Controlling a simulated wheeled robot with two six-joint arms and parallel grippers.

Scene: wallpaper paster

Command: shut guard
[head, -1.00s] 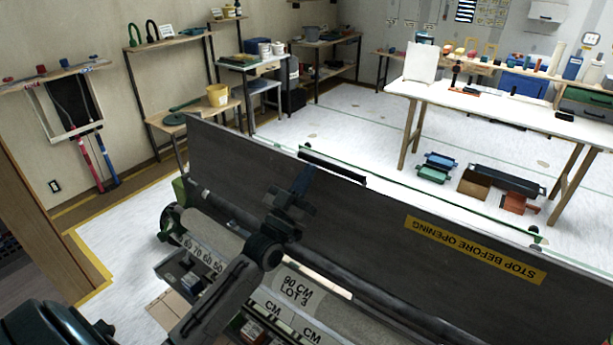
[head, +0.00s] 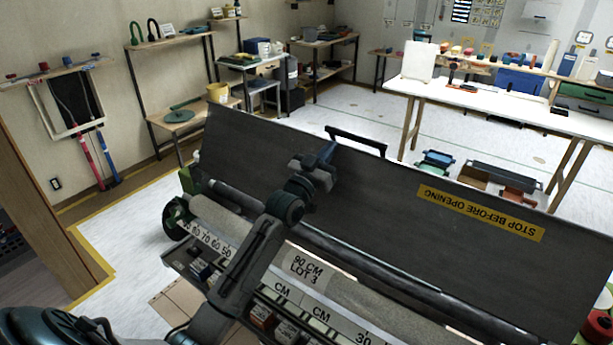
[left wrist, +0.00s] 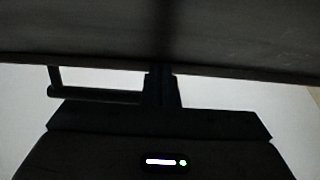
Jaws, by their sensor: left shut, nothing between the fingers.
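The guard (head: 390,190) is a long dark grey panel with an upside-down yellow label (head: 480,212) reading "STOP BEFORE OPENING". It stands raised and tilted along the far side of the paster's rollers (head: 370,262). A black bar handle (head: 356,136) shows above its top edge. My left gripper (head: 327,155) is shut and empty, in front of the panel near the handle; contact is unclear. In the left wrist view the dark panel (left wrist: 230,45) fills the top, the handle (left wrist: 95,96) is at left, and my fingers (left wrist: 162,85) point to the panel's edge.
The paster's numbered scale (head: 310,312) and a tray of small blocks lie under my left arm. A white table (head: 490,100) stands behind at right, with trays on the floor beneath it. Shelves line the left wall. A red object (head: 597,325) is at the lower right.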

